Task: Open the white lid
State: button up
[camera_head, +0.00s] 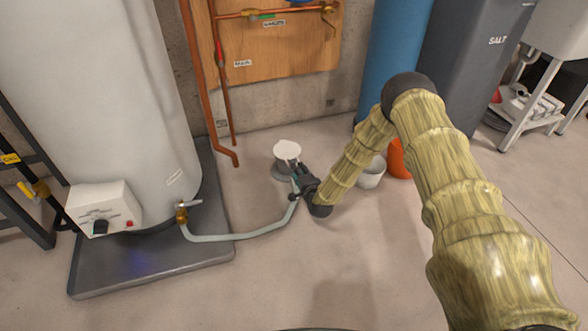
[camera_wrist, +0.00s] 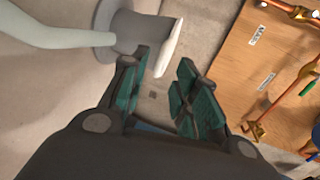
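The white lid (camera_head: 287,148) is a round disc on top of a short grey pipe stub (camera_head: 281,172) on the floor. In the wrist view the lid (camera_wrist: 168,48) is nearly edge-on across the end of the grey stub (camera_wrist: 134,32). My gripper (camera_head: 293,165) is at the lid's near right side. In the wrist view my gripper (camera_wrist: 163,72) is open, with the lid's near edge between its green-padded fingertips. One finger is on the stub side, the other beyond the lid's top face with a visible gap. Contact with the stub-side finger is unclear.
A pale hose (camera_head: 236,237) runs from the tank valve (camera_head: 182,214) to the stub. A white bucket (camera_head: 371,174) and an orange bucket (camera_head: 398,160) stand right of my gripper. Copper pipes (camera_head: 219,90) and a wooden panel (camera_head: 285,58) are behind. The front floor is clear.

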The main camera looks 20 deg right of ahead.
aim_at(288, 152)
jog(key=b+x, duration=0.2)
jog(key=x, duration=0.3)
jog(key=shift+s+f, duration=0.1)
jog(key=shift+f, duration=0.05)
jog(key=shift+w, duration=0.55)
jog(key=shift+c, duration=0.3)
grip_shut()
